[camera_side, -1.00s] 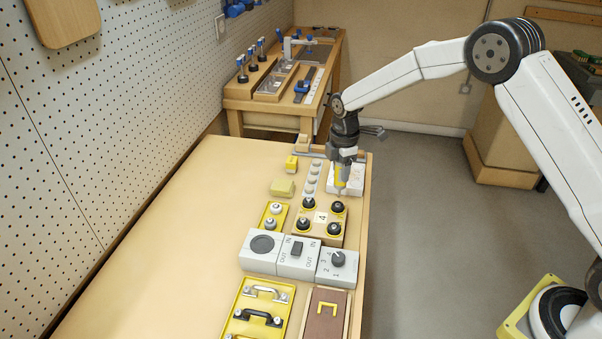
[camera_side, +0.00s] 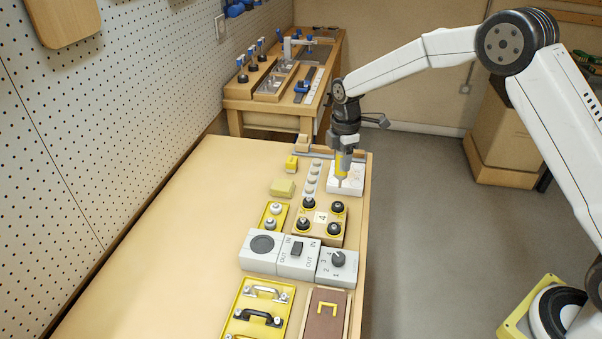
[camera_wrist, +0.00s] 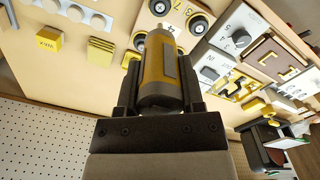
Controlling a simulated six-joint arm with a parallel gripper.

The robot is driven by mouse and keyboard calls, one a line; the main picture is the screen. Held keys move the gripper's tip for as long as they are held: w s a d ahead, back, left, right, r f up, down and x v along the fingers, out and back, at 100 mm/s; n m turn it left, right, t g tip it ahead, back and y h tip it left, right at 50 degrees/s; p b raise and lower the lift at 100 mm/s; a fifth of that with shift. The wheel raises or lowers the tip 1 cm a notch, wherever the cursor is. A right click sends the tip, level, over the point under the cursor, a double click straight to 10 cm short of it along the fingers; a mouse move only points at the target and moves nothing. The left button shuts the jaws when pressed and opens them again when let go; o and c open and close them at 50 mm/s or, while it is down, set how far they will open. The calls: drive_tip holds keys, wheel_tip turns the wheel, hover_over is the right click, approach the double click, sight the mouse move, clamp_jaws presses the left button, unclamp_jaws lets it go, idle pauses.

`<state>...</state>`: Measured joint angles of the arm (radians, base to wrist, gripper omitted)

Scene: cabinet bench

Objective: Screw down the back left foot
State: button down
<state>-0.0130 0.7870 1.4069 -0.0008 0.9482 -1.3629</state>
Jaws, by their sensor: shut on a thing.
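My gripper (camera_side: 346,150) is shut on a yellow and grey cylindrical driver (camera_side: 342,163) and holds it tip down above the bench. The driver (camera_wrist: 164,75) fills the middle of the wrist view, between the fingers. A wooden block with a 4 label (camera_side: 320,218) carries several black round feet with yellow rings. Its far feet are one at left (camera_side: 308,203) and one at right (camera_side: 337,206). The driver's tip shows in front of a white block, just beyond the far right foot. It looks apart from the feet; its exact height is unclear.
The white block (camera_side: 357,182) stands behind the tip. A strip of pale discs (camera_side: 313,178) lies to its left, with yellow blocks (camera_side: 283,188) farther left. Grey switch boxes (camera_side: 297,258) stand nearer. The bench's left half (camera_side: 180,250) is clear.

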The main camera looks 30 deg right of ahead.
idle(0.6)
drive_tip(key=a, duration=1.1)
drive_tip(key=shift+a+r, duration=0.15)
drive_tip(key=shift+a, duration=0.05)
drive_tip(key=shift+f, duration=2.5)
drive_tip(key=shift+f, duration=0.65)
idle(2.7)
